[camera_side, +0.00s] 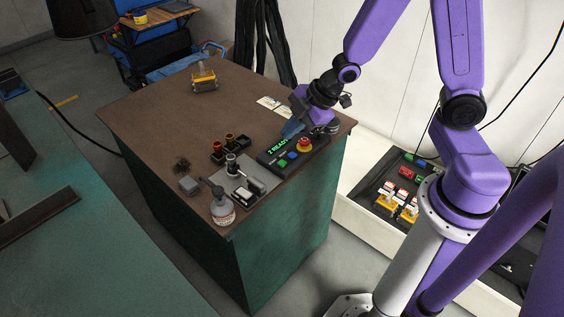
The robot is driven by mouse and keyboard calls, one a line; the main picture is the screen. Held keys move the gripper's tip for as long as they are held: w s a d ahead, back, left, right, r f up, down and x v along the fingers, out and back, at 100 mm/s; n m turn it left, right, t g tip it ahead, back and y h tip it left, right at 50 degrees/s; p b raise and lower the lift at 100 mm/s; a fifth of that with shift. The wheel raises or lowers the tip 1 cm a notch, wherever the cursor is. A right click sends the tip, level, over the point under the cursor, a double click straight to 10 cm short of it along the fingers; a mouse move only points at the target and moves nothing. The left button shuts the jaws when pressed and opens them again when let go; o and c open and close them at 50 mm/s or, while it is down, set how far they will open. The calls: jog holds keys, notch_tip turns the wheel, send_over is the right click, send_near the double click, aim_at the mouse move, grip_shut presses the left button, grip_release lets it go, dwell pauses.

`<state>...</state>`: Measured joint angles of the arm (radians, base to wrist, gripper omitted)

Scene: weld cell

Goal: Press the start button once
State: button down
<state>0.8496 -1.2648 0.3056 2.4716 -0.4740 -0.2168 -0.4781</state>
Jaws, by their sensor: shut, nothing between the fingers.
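A dark control box (272,158) with a lit green display reading "2 READY" lies near the right front edge of the brown-topped cabinet. On it are a green button (282,163), a blue button (292,155) and a red mushroom button on a yellow collar (304,145). No start label can be read at this size. My gripper (291,132) is shut and empty, pointing down just behind the box, close to its display and buttons. I cannot tell whether the fingertips touch anything.
A grey plate with a small clamp fixture (242,184), a glass jar (221,207) and a black holder (230,149) stand left of the box. A yellow-based item (204,79) stands at the back. The cabinet top's middle (180,125) is clear.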

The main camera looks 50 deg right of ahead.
aim_at(286, 163)
jog(key=shift+w+d+f+n+t+y, duration=0.25)
jog(key=shift+w+d+f+y, duration=0.25)
jog(key=shift+w, duration=0.2)
jog(key=shift+w+d+f+n+t+y, duration=0.2)
jog(key=shift+w+d+f+n+y, duration=0.15)
jog(key=shift+w+d+f, duration=0.25)
jog(key=shift+w+d+f+n+t+y, duration=0.25)
jog(key=shift+w+d+f+y, duration=0.15)
jog(key=shift+w, duration=0.4)
jog(key=shift+a+f, duration=0.1)
jog(key=shift+f, duration=4.35)
jog(key=shift+f, duration=0.1)
jog(key=shift+f, duration=0.35)
jog(key=shift+f, duration=0.45)
jog(key=shift+r, duration=0.9)
